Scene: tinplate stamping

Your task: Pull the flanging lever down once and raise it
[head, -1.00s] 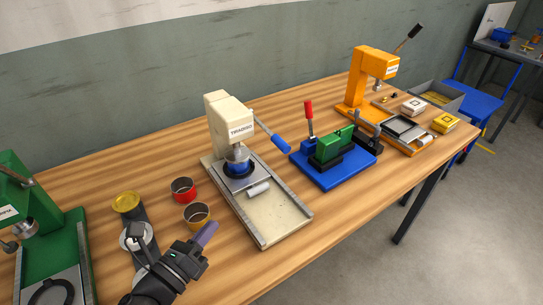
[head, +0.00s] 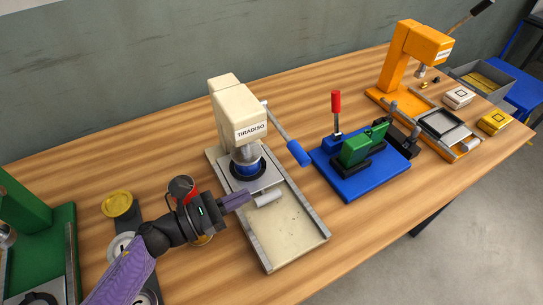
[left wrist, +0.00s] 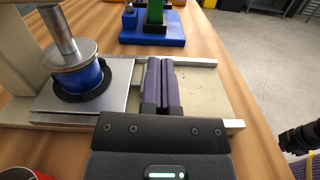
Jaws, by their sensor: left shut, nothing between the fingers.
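The cream press (head: 240,115) marked TIRADISO has a lever with a blue grip (head: 299,153) slanting down on its right side. A blue cylindrical piece (left wrist: 83,78) sits under its ram, also visible in the head view (head: 246,168). My left gripper (head: 240,200) is shut and empty over the press's bed, just in front of the ram and beside a pale roller (head: 268,199). Its closed purple fingers show in the left wrist view (left wrist: 158,82). A dark part at the right edge of that view may be my right gripper; its fingers are unclear.
A blue-based fixture (head: 365,175) with an upright red handle stands right of the press. An orange press (head: 415,50) stands farther right, a green press (head: 30,215) at left. A red can (head: 184,190) is partly behind my left gripper. Bare table lies behind the cream press.

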